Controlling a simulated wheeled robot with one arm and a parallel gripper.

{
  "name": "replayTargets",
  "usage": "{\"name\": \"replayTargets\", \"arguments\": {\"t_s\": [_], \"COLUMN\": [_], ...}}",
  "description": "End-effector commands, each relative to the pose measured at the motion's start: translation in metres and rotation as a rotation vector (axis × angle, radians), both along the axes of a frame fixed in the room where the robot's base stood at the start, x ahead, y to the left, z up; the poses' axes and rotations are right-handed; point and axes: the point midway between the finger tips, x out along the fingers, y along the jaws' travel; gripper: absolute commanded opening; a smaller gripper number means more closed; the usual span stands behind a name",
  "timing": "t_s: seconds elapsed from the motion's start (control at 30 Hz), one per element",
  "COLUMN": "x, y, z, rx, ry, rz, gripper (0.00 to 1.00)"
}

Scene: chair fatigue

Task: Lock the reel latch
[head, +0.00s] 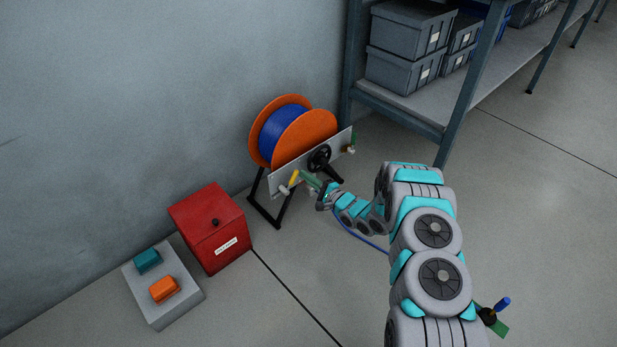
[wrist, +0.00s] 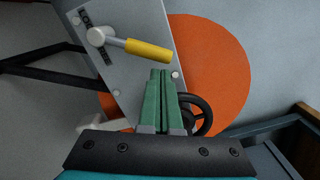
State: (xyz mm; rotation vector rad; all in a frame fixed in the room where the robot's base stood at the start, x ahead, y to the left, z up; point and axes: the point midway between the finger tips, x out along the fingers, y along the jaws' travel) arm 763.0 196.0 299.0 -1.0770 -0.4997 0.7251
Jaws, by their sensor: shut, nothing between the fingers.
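The reel (head: 292,132) has orange flanges and blue cable and stands on a black frame by the wall. Its latch is a yellow-handled lever (wrist: 148,50) on a white pivot (wrist: 96,36), mounted on a grey plate (wrist: 125,85). In the wrist view the handle points right and slightly down from the pivot, beside a partly covered dark label (wrist: 86,18). The yellow handle also shows in the head view (head: 293,177). My gripper (wrist: 162,73) is shut and empty, its green fingertips just below the handle in the picture; I cannot tell whether they touch it.
A black handwheel (head: 319,158) sits on the plate right of the latch. A red box (head: 211,228) and a grey block with teal and orange buttons (head: 178,305) stand left. A shelf with grey bins (head: 405,70) is at the back right. Open floor lies in front.

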Motion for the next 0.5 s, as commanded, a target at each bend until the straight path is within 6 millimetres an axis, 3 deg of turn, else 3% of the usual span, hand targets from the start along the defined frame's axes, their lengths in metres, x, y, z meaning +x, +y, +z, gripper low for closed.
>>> {"name": "replayTargets", "arguments": {"t_s": [0.5], "x": [-0.0019], "y": [0.0012], "z": [0.0037], "rx": [-0.04], "ry": [-0.039], "rz": [-0.002], "gripper": [0.0]}}
